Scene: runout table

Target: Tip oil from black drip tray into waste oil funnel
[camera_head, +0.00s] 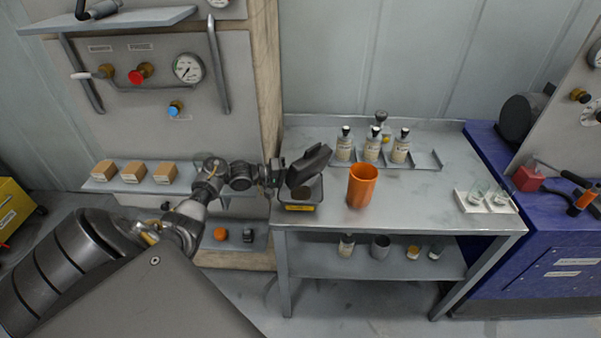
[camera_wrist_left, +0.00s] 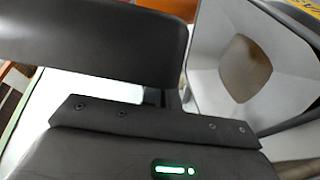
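A dark, blocky shape, which looks like the black drip tray (camera_head: 311,165), is at the end of my left arm, steeply tilted. My left gripper (camera_head: 281,174) appears shut on its near end; the fingertips are mostly hidden. A dark body, likely the tray (camera_wrist_left: 90,42), fills the upper left of the left wrist view. Just below it is a square grey container with a yellow label, which looks like the waste oil funnel (camera_head: 317,190). Its sloping pale walls and brown bottom show in the left wrist view (camera_wrist_left: 215,45). No oil stream is visible. My right gripper is out of view.
An orange cup (camera_head: 362,187) stands close right of the funnel on the grey table (camera_head: 430,205). Labelled bottles (camera_head: 372,147) stand in a rack behind. A white tray with small glassware (camera_head: 487,200) is at right. The table's front middle is clear.

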